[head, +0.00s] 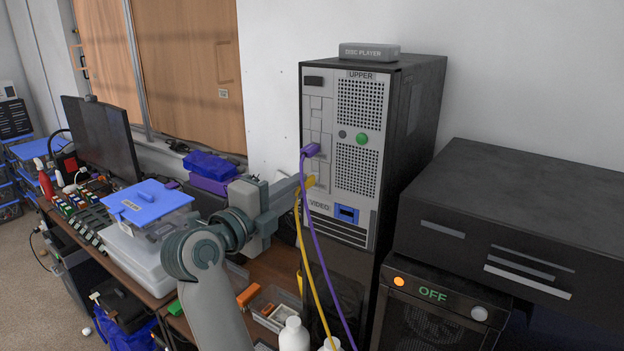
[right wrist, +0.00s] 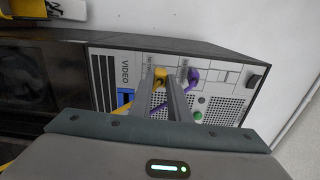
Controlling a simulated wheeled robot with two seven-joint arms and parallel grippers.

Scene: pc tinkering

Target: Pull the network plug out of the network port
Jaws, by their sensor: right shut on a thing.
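My right gripper (head: 300,184) is at the front of the upper computer tower (head: 360,120), its fingers shut on the yellow plug (head: 309,182). In the right wrist view, the yellow plug (right wrist: 160,74) sits between the tips of the two fingers. A yellow cable (head: 311,250) hangs down from it. The fingers hide part of the plug and its port, so I cannot tell how deep it sits. A purple plug (head: 311,149) is in the tower just above, with a purple cable (head: 320,250) hanging close beside the fingers. My left gripper is not in view.
A blue port (head: 346,213) beside the VIDEO label is lower on the tower. A disc player (head: 369,52) lies on top. A black cabinet (head: 530,220) and a unit marked OFF (head: 440,310) stand to the right. White bottles (head: 294,335) stand below the cables.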

